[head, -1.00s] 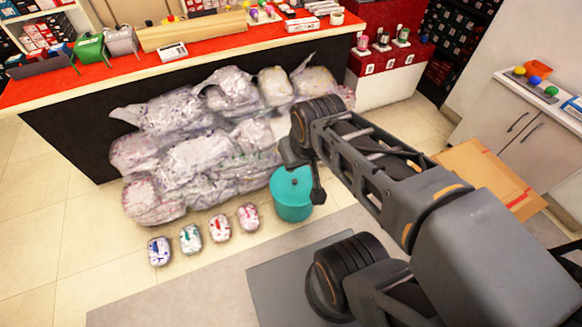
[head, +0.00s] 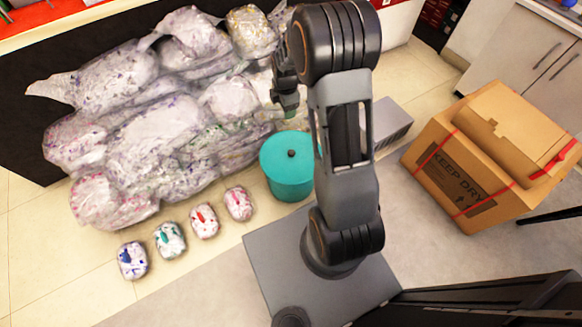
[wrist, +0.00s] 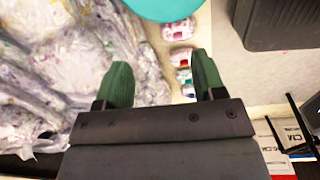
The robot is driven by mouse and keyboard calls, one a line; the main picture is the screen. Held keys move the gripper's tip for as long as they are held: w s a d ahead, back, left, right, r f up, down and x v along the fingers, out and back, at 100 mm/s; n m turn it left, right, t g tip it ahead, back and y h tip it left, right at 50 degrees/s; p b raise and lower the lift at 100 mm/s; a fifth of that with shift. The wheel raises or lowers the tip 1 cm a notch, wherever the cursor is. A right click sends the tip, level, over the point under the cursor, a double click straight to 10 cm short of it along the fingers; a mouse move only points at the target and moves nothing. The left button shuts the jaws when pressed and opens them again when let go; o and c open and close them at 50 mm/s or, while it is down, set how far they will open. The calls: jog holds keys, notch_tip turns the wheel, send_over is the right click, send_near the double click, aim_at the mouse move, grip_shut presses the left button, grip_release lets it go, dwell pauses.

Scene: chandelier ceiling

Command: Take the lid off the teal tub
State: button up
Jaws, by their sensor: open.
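The teal tub (head: 288,182) stands on the floor beside the pile of bags. Its teal lid (head: 278,150) is on top, with a small dark knob (head: 291,153) at the middle. In the wrist view only a curved teal edge (wrist: 165,8) shows at the top. My gripper (head: 288,108) is just behind and above the tub in the head view, apart from the lid and partly hidden by my arm. In the wrist view my gripper (wrist: 160,82) has its two green fingers spread, with nothing between them.
Bulky clear bags (head: 150,120) are piled left of the tub. Several small wrapped packs (head: 204,221) lie on the floor in front. A cardboard box (head: 480,165) stands at the right, and a grey block (head: 390,122) lies behind my arm.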

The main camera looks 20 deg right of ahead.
notch_tip(320, 180, down, 18)
jog(key=w+d+r+n+g+b, duration=0.1)
jog(key=w+d+n+b, duration=0.15)
jog(key=n+b, duration=0.35)
jog(key=b, duration=0.2)
send_over(291, 152)
notch_tip(291, 152, down, 10)
jog(key=shift+d+r, duration=0.1)
jog(key=shift+r, duration=0.15)
jog(key=shift+f+b, duration=1.55)
jog(key=shift+f, duration=1.7)
jog(key=c, duration=1.1)
